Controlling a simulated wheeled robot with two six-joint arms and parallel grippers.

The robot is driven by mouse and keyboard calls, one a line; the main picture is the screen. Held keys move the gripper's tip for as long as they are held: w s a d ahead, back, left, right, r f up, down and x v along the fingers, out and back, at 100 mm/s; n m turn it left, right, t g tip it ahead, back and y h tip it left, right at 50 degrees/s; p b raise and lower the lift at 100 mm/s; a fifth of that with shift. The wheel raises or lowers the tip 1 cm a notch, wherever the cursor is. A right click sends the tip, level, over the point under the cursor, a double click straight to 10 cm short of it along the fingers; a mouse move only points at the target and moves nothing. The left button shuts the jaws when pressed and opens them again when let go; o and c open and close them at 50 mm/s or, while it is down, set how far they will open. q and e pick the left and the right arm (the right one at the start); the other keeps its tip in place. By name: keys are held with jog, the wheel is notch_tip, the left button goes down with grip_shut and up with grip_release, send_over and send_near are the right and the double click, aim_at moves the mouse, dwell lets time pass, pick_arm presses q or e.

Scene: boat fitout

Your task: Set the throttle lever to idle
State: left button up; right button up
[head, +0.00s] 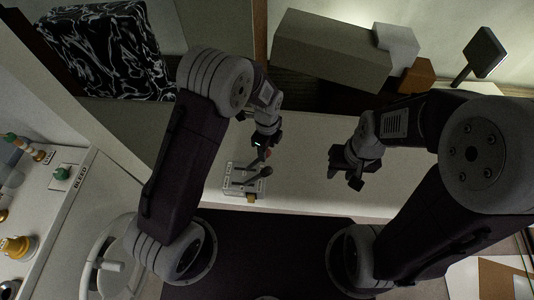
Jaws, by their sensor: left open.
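The throttle unit (232,187) is a small pale base with slots, standing on the light counter near the middle of the head view. Grey levers (246,178) slant up from it to the right. A small red knob (267,153) shows near the upper end, just below my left gripper (266,143). The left gripper is open and points down over the levers; whether it touches the knob I cannot tell. The lever markings are too small to read. My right gripper (345,175) is to the right of the unit, empty, with its fingers apart.
Grey boxes (330,50) and a small brown block (417,76) stand at the back. A dark screen on a stand (485,52) is at the back right. At the left, a panel holds a green knob (62,173) labelled BLEED and yellow fittings (18,248). A white wheel (100,265) is at lower left.

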pick_arm(q)
notch_tip(320, 180, up, 6)
jog(key=shift+d+f+b, duration=0.1)
jog(key=shift+f+b, duration=0.1)
jog(key=shift+b, duration=0.15)
jog(key=shift+w+a+f, duration=0.1)
jog(key=shift+w+a, duration=0.05)
jog(key=shift+a, duration=0.15)
jog(key=s+a+r+n+t+b, duration=0.1)
jog(key=a+r+n+b, duration=0.1)
jog(key=a, duration=0.3)
jog(key=s+a+r+n+b, duration=0.1)
jog(key=a+n, duration=0.2)
jog(key=a, duration=0.2)
jog(key=s+a+f+n, duration=0.1)
jog(key=s+a+n, duration=0.1)
jog(key=s+n, duration=0.3)
jog(key=s+a+f+n, duration=0.1)
jog(key=s+n, duration=0.5)
jog(key=n, duration=0.7)
jog(key=shift+a+f+b, duration=0.4)
jog(key=shift+a+b, duration=0.05)
jog(key=shift+a, duration=0.15)
